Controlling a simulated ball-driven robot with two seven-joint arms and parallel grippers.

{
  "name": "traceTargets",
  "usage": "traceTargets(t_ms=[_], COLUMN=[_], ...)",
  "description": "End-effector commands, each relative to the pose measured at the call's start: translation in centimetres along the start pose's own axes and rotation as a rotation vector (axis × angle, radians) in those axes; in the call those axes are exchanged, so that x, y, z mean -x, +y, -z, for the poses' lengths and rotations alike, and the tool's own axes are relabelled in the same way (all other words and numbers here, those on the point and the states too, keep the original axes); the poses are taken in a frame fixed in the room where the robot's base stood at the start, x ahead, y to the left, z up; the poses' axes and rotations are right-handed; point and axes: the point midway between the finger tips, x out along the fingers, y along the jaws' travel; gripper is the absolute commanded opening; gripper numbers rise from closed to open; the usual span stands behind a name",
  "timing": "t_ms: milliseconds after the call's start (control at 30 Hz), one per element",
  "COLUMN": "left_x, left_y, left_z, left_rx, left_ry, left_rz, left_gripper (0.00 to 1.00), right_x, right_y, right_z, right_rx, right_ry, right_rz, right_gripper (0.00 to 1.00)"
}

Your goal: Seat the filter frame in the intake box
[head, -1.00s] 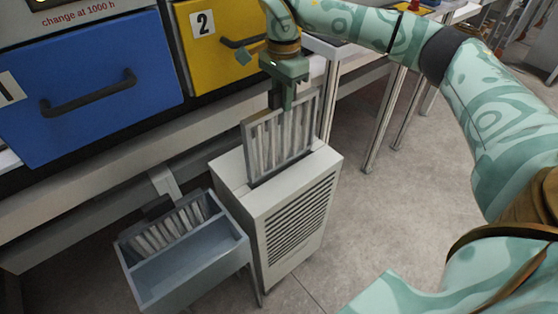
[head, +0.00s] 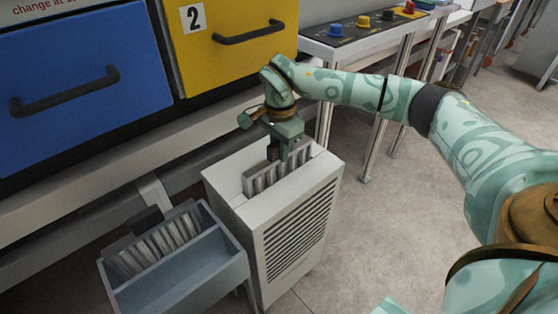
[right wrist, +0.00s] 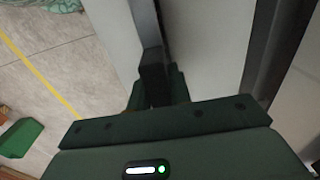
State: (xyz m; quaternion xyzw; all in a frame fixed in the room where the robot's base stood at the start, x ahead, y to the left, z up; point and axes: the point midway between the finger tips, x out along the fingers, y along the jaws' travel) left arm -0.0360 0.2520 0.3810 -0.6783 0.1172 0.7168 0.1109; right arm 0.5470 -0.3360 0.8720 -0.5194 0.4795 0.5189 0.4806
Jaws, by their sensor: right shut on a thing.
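The filter frame (head: 277,182), grey with pale pleats, stands upright in the top slot of the white intake box (head: 300,230). Only its upper part shows above the box top; the lower part is hidden inside. My right gripper (head: 283,152) is above the box, shut on the filter frame at its top edge. In the right wrist view the gripper's fingers (right wrist: 155,92) close around a dark tab (right wrist: 152,62). Whether the frame touches the bottom of the box is hidden. My left gripper is not in view.
A blue-grey bin (head: 185,285) holding another pleated filter (head: 160,243) stands left of the box. Blue (head: 80,90) and yellow (head: 235,40) drawers are behind. A control panel with coloured knobs (head: 363,22) is at the back right. The floor (head: 390,220) right of the box is clear.

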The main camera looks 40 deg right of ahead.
Motion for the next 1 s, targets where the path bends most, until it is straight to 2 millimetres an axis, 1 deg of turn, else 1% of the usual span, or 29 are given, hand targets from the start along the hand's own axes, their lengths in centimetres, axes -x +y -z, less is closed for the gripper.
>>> traceTargets(t_ms=[100, 200, 433, 567, 600, 633, 667, 900, 1000], left_x=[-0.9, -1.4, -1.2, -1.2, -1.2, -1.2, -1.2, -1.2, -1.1], left_y=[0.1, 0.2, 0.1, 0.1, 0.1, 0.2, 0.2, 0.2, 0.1], left_z=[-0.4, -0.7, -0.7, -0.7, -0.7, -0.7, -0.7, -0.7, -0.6], left_rx=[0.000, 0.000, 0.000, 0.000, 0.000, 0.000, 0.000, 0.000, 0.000], left_ry=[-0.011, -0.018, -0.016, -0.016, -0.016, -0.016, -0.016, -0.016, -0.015], left_rz=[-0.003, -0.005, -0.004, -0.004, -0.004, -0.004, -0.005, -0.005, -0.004], left_gripper=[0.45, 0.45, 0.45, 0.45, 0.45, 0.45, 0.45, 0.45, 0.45], right_x=[-2.4, -3.8, -3.6, -3.9, -3.9, -3.9, -3.9, -3.9, -3.4], right_y=[0.1, 0.1, 0.0, 0.0, 0.1, 0.1, 0.1, 0.1, 0.0], right_z=[0.0, 0.0, 0.0, 0.0, 0.0, 0.0, 0.0, 0.0, 0.0], right_rx=[0.000, 0.000, -0.001, -0.001, -0.001, -0.001, -0.001, 0.000, 0.000], right_ry=[0.000, -0.001, 0.000, 0.000, 0.000, 0.000, 0.000, 0.000, 0.000], right_rz=[-0.007, -0.005, -0.001, -0.002, -0.002, -0.002, -0.003, -0.002, 0.000], right_gripper=[0.00, 0.00, 0.00, 0.00, 0.28, 0.37, 0.42, 0.42, 0.42])
